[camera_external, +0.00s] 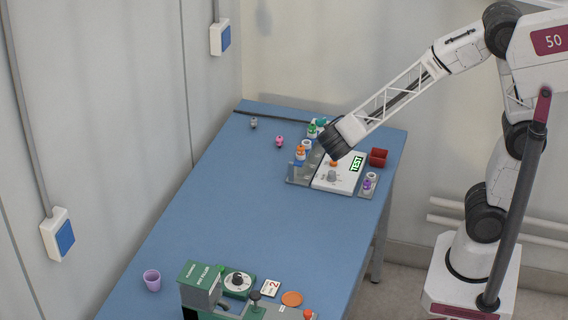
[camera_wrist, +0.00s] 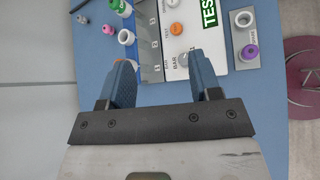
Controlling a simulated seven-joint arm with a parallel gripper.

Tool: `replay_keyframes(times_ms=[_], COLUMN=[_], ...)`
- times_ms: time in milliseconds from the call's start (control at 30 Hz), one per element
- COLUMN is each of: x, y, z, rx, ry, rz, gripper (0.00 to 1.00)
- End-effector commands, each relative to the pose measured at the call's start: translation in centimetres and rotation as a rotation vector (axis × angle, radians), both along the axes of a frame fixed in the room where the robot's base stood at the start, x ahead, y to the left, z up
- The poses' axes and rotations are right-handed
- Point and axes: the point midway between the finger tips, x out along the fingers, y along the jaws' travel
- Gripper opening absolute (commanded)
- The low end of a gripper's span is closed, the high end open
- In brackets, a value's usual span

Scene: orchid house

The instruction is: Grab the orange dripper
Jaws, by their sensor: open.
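The orange dripper (camera_external: 300,153) stands upright at the left end of the grey rack in the external view, seemingly on a white holder. In the wrist view a sliver of orange (camera_wrist: 118,63) shows behind my left finger; most of it is hidden. My gripper (camera_wrist: 164,76) is open and empty, its two blue fingers spread apart. In the external view my dark wrist end (camera_external: 335,140) hangs over the rack and the white test box, right of the orange dripper; the fingertips are hard to make out there.
The white TEST box (camera_external: 350,172) has an orange knob (camera_wrist: 176,28) and a grey knob. A green dripper (camera_external: 312,129), pink dripper (camera_external: 279,141), grey dripper (camera_external: 253,122) and purple dripper (camera_wrist: 249,52) stand around. A red bin (camera_external: 379,157) is right. The middle table is clear.

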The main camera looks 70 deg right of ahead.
Motion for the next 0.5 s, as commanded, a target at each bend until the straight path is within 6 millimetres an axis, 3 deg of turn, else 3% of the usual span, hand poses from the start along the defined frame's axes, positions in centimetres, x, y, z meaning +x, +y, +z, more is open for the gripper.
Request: replay_keyframes(times_ms=[200,500], x=[5.2,8.9], y=[1.7,3.5], z=[-3.1,-5.5], rx=[-0.187,-0.33], ry=[0.132,0.225], rz=[0.229,0.399], gripper=[0.58,0.58])
